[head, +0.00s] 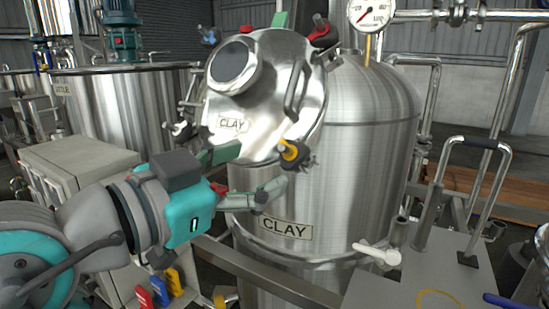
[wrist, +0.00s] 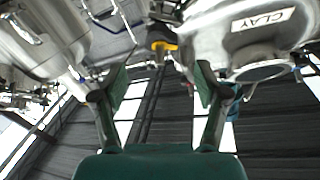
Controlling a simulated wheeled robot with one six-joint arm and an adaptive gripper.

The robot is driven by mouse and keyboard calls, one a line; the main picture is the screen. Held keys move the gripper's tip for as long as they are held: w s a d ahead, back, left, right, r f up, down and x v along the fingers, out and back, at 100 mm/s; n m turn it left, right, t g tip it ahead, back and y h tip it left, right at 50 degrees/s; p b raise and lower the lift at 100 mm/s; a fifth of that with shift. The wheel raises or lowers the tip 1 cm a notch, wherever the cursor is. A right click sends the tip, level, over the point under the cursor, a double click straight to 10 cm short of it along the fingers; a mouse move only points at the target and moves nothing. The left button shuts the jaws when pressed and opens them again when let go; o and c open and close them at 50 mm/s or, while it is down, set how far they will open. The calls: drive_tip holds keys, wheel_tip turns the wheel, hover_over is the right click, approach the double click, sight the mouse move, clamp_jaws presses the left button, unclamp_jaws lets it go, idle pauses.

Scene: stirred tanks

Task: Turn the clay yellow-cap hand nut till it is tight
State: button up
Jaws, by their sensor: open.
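The yellow-cap hand nut (head: 290,150) is at the lower right rim of the round steel cover (head: 262,70) marked CLAY, on the CLAY tank (head: 365,130). It has a dark stub beside its yellow cap. My gripper (head: 259,168) is open, its green-padded fingers just left of and below the nut in the head view. In the wrist view, my gripper (wrist: 160,82) has nothing between its pads. There the yellow nut (wrist: 162,45) shows ahead, roughly centred between the fingers and apart from them. I cannot tell how tight the nut is.
Other nuts, a red one (head: 321,30) and a white one (head: 178,129), sit around the cover, which has a bar handle (head: 296,90) and round port. A white-handled valve (head: 377,253) is below right. A grey cabinet (head: 80,175) stands left.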

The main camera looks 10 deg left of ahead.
drive_tip(key=shift+v, duration=2.15)
